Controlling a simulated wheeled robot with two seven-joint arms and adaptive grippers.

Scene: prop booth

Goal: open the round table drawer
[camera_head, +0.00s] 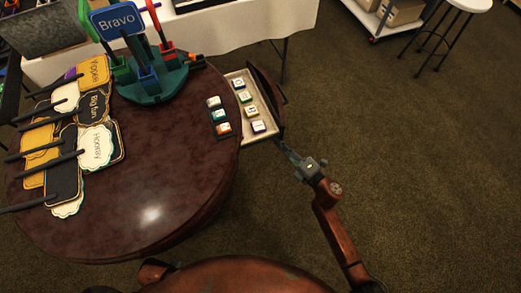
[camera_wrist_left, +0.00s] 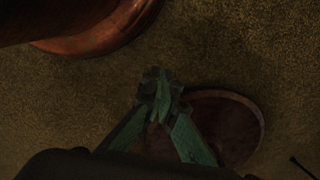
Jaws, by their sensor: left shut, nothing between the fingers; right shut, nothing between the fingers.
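The round table (camera_head: 150,200) has a glossy dark red-brown top and fills the left of the head view. Its drawer (camera_head: 243,78) sticks out from the table's right side, with a pale inside and a curved dark front (camera_head: 265,92). Several small labelled blocks lie in the drawer. My right gripper (camera_head: 287,150) is shut and empty at the near end of the drawer front; I cannot tell whether it touches it. My left gripper (camera_wrist_left: 160,98) is shut and empty in the left wrist view, above the carpet, and I cannot make it out in the head view.
Several small blocks (camera_head: 219,115) stand on the tabletop near the drawer. Label paddles (camera_head: 95,107) and a green sign holder (camera_head: 155,84) are on the table. A white-clothed table (camera_head: 235,30) stands behind. A stool (camera_head: 468,5) is at the top right. Carpet on the right is clear.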

